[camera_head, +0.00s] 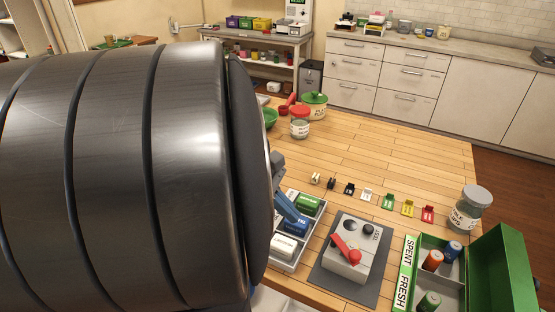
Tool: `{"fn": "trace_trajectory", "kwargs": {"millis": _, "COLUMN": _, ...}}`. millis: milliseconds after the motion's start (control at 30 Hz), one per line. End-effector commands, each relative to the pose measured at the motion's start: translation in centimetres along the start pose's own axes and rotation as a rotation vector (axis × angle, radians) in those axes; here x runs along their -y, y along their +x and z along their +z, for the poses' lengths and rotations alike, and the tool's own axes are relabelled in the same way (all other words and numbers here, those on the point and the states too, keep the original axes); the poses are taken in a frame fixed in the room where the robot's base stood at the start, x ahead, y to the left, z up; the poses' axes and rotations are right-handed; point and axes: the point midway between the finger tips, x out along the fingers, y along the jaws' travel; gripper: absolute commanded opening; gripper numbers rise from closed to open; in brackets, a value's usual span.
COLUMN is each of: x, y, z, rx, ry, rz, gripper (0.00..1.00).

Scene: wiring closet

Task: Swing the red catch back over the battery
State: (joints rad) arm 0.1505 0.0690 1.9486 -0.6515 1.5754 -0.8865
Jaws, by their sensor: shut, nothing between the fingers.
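The red catch (345,248) is a lever on top of a light grey box (345,268). It lies slantwise across the left front of the top. Two dark round openings (367,228) show behind it; I cannot make out a battery in the box. My gripper (289,211) is partly hidden behind my own large dark arm link. Its blue-grey fingers are over the battery tray, left of the grey box and apart from the red catch. The fingers look shut and empty.
The grey tray (315,206) holds green, blue and white batteries. A green box (418,251) labelled SPENT and FRESH stands right, with several batteries and an open lid. A lidded jar (470,210) and a row of small coloured clips (388,201) stand behind.

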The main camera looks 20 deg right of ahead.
Motion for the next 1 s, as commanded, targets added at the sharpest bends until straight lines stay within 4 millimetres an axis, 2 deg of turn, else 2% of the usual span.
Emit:
{"fn": "trace_trajectory", "kwargs": {"millis": 133, "x": 0.0, "y": 0.5, "z": -0.2, "rx": 0.014, "ry": -0.028, "rz": 0.013, "gripper": 0.00}}
{"fn": "trace_trajectory", "kwargs": {"millis": 267, "x": 0.1, "y": 2.2, "z": -0.1, "rx": 0.014, "ry": -0.026, "rz": 0.009, "gripper": 0.00}}
{"fn": "trace_trajectory", "kwargs": {"millis": 633, "x": 0.0, "y": 10.1, "z": 0.0, "rx": 0.013, "ry": -0.024, "rz": 0.005, "gripper": 0.00}}
{"fn": "trace_trajectory", "kwargs": {"millis": 1000, "x": -0.2, "y": 12.5, "z": 2.5, "rx": 0.012, "ry": -0.022, "rz": 0.011, "gripper": 0.00}}
